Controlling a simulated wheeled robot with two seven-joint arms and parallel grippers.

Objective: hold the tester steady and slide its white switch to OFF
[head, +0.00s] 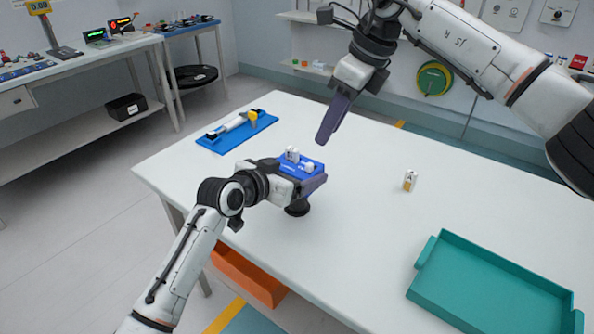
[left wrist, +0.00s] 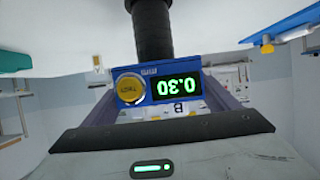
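The blue tester (head: 284,164) stands on the white table on a dark round foot (head: 297,208). White raised parts (head: 291,154) show on its top; which one is the switch, and its setting, I cannot tell. In the left wrist view the tester (left wrist: 160,74) appears upside down, with a yellow round button (left wrist: 130,89) and a green display (left wrist: 178,88) reading 0.30. My left gripper (head: 312,180) has its fingers on both sides of the tester and appears shut on it. My right gripper (head: 330,125) hangs above and behind the tester, apart from it; its finger gap is hidden.
A small white-and-gold block (head: 410,181) stands right of the tester. A teal tray (head: 425,285) lies at the front right. A blue tray (head: 213,146) with a white-and-yellow item lies at the back left. An orange bin (head: 245,273) sits below the table edge.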

